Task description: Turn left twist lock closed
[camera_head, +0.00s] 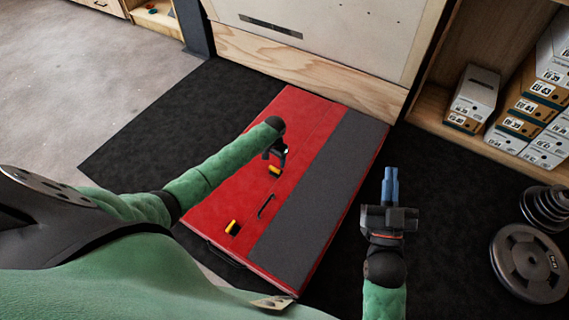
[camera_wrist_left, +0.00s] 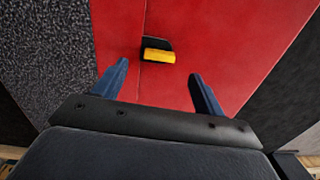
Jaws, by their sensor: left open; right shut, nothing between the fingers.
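A red pad (camera_head: 215,200) with a grey strip (camera_head: 318,200) lies on the dark mat. It carries two yellow twist locks, a farther one (camera_head: 275,171) and a nearer one (camera_head: 232,228). My left gripper (camera_head: 279,156) is beside and above the farther lock, pointing down. In the left wrist view, a yellow lock (camera_wrist_left: 158,56) on a black base shows ahead, between the open fingers (camera_wrist_left: 160,72) and not held. Its yellow bar lies nearly crosswise in that view. My right gripper (camera_head: 391,185) is shut and empty, right of the pad.
A dark slot (camera_head: 266,205) sits in the pad between the locks. A wooden panel (camera_head: 310,75) borders the pad's far end. A shelf with shoe boxes (camera_head: 474,95) stands at the right, and weight plates (camera_head: 528,262) lie at the lower right. Dark mat is clear left of the pad.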

